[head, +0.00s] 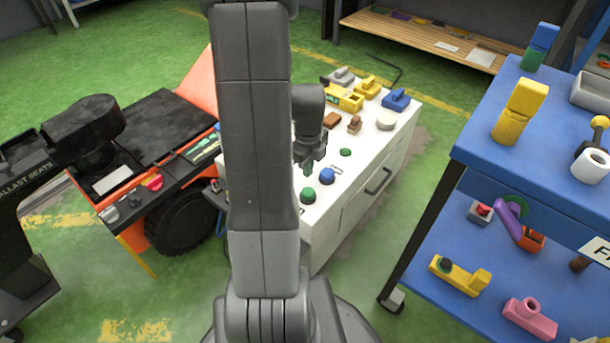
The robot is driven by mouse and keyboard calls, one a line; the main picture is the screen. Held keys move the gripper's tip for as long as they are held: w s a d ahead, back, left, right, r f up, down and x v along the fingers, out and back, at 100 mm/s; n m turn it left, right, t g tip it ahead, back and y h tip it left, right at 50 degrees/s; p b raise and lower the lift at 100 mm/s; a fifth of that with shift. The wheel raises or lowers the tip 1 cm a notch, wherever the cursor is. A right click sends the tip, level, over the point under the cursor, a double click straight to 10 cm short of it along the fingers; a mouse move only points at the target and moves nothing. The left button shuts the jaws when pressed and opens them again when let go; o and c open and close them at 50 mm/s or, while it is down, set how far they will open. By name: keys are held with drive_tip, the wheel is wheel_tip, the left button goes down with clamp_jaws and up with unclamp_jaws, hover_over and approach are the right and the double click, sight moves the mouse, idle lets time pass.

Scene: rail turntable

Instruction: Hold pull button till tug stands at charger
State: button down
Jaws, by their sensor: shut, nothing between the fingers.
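My gripper (309,168) points down, shut and empty, over the white cabinet top (316,218). Just below its tips stands a green button (308,194), with a blue button (327,176) to the right of it. I cannot tell whether the tips touch either one. A flat green piece (346,152) lies farther back on the cabinet top. No label shows which is the pull button. An orange and black vehicle (150,127), likely the tug, stands at left with a red button (155,182) on its front panel. My arm hides part of it. I cannot make out a charger.
Yellow blocks (345,97), a blue block (396,99) and small brown pieces crowd the back of the cabinet. A blue trolley (470,150) with loose parts on two shelves stands at right. A wooden bench (425,38) is at the back. Green floor is open between cabinet and trolley.

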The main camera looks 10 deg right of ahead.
wheel_tip(320, 180, up, 5)
drive_tip(key=shift+r+p, duration=0.15)
drive_tip(key=shift+p, duration=0.5)
idle(0.4)
